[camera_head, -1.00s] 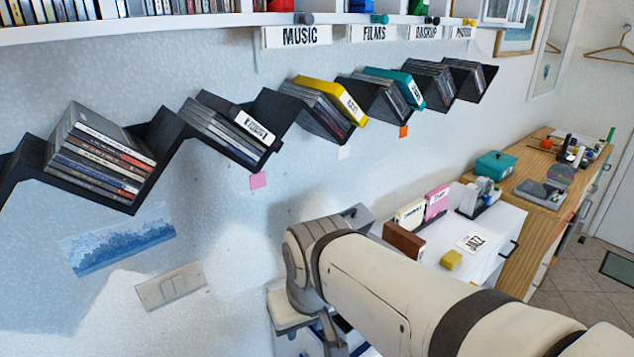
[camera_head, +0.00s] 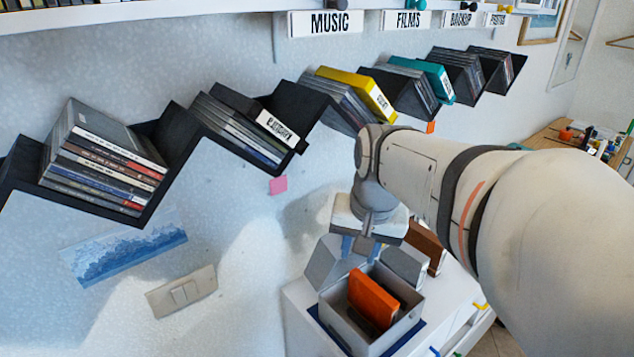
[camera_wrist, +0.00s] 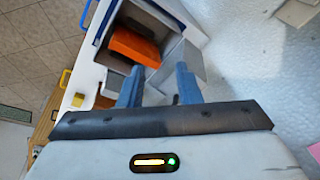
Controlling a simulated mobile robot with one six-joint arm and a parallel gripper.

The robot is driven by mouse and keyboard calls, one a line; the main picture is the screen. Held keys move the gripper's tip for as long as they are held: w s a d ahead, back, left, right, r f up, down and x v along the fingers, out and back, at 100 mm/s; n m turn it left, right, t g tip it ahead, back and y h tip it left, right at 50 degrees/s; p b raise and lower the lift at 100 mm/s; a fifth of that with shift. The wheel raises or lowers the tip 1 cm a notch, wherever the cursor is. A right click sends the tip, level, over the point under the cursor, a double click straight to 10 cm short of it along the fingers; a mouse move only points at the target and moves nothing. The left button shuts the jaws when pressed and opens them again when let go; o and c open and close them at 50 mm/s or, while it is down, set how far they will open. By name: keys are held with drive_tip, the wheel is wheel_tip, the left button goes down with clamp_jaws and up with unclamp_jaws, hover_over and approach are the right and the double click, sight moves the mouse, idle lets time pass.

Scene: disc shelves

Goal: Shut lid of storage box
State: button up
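The grey storage box (camera_head: 345,322) stands open on the white cabinet top, with an orange case (camera_head: 374,298) inside. Grey panels, which look like its raised lid (camera_head: 324,263), show at the back of the box on either side of my gripper (camera_head: 361,246). I cannot tell whether they are one piece. In the wrist view the orange case (camera_wrist: 134,46) is in the box and a grey panel (camera_wrist: 190,57) stands beside it. My gripper (camera_wrist: 159,68) points down with its blue fingers apart and nothing visibly held. Contact with the lid cannot be told.
A brown block (camera_head: 428,246) stands behind the box at right. The zigzag black shelf (camera_head: 172,128) with disc cases runs along the wall above. A blue mat (camera_head: 404,341) lies under the box. My arm hides much of the cabinet's right side.

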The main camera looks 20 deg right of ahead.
drive_tip(key=w+d+r+m, duration=0.6)
drive_tip(key=w+d+m, duration=0.15)
drive_tip(key=w, duration=0.25)
drive_tip(key=shift+m+g+y, duration=0.25)
drive_tip(key=shift+g+y, duration=0.05)
drive_tip(key=shift+g, duration=0.1)
drive_tip(key=f, duration=0.2)
drive_tip(key=f+p, duration=0.1)
drive_tip(key=f, duration=0.2)
drive_tip(key=w+f, duration=0.1)
drive_tip(key=f, duration=0.1)
drive_tip(key=shift+a+f, duration=0.25)
drive_tip(key=shift+a, duration=0.15)
clamp_jaws()
